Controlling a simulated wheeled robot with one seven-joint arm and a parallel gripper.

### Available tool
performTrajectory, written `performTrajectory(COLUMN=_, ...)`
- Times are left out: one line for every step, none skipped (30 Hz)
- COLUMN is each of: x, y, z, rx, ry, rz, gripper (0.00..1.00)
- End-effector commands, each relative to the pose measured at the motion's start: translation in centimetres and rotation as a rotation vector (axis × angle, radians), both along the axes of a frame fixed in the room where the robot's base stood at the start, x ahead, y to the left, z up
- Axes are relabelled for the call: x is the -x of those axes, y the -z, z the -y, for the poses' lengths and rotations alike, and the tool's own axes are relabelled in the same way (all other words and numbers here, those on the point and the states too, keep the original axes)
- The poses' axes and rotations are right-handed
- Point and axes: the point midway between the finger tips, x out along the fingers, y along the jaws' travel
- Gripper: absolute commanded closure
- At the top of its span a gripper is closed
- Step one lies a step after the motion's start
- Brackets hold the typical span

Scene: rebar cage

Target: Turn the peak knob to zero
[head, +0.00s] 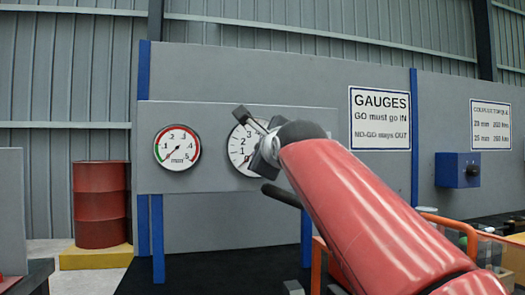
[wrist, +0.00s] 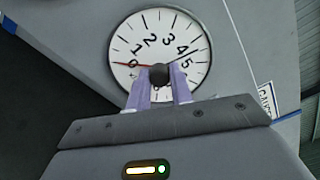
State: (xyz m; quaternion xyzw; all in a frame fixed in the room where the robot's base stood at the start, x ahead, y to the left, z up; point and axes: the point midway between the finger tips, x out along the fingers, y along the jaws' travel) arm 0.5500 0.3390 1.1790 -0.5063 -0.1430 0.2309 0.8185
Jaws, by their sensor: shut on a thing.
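The right-hand dial (head: 238,147) has a white face and black numbers and is partly hidden by my gripper in the head view. In the wrist view the dial (wrist: 128,36) faces me. Its dark round peak knob (wrist: 159,74) sits at the centre. A red needle points left, near the 0, and a thin dark needle points to the upper right, near the 4 and 5. My gripper (wrist: 159,72) is shut on the knob, one pale finger on each side. My gripper (head: 256,140) covers the knob in the head view.
A second gauge (head: 177,147) with a green and red rim is on the same grey panel (head: 210,110), to the left. A red drum (head: 101,205) stands at the far left. A blue box (head: 457,170) and a white sign (head: 379,118) are to the right.

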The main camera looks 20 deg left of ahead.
Motion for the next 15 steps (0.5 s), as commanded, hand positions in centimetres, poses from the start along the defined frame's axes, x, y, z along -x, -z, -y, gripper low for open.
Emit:
performTrajectory(x=-0.05, y=0.09, z=0.02, rx=0.037, ry=0.001, rz=0.022, gripper=1.00)
performTrajectory(x=-0.05, y=0.08, z=0.03, rx=0.062, ry=0.001, rz=0.037, gripper=1.00)
performTrajectory(x=-0.06, y=0.08, z=0.05, rx=0.094, ry=0.001, rz=0.057, gripper=1.00)
performTrajectory(x=-0.07, y=0.08, z=0.04, rx=0.119, ry=0.001, rz=0.072, gripper=1.00)
performTrajectory(x=-0.05, y=0.08, z=0.01, rx=0.143, ry=0.000, rz=0.086, gripper=1.00)
performTrajectory(x=-0.06, y=0.08, z=0.03, rx=0.175, ry=0.001, rz=0.106, gripper=1.00)
performTrajectory(x=-0.08, y=0.08, z=0.05, rx=0.200, ry=0.001, rz=0.121, gripper=1.00)
performTrajectory(x=-0.06, y=0.08, z=0.01, rx=0.225, ry=0.001, rz=0.136, gripper=1.00)
performTrajectory(x=-0.05, y=0.06, z=0.01, rx=0.259, ry=0.000, rz=0.156, gripper=1.00)
performTrajectory(x=-0.07, y=0.06, z=0.04, rx=0.283, ry=0.001, rz=0.170, gripper=1.00)
performTrajectory(x=-0.07, y=0.06, z=0.04, rx=0.307, ry=0.001, rz=0.185, gripper=1.00)
performTrajectory(x=-0.06, y=0.05, z=0.01, rx=0.339, ry=0.000, rz=0.205, gripper=1.00)
performTrajectory(x=-0.06, y=0.04, z=0.02, rx=0.363, ry=0.000, rz=0.220, gripper=1.00)
performTrajectory(x=-0.06, y=0.04, z=0.02, rx=0.387, ry=0.000, rz=0.235, gripper=1.00)
performTrajectory(x=-0.06, y=0.03, z=0.02, rx=0.420, ry=0.000, rz=0.255, gripper=1.00)
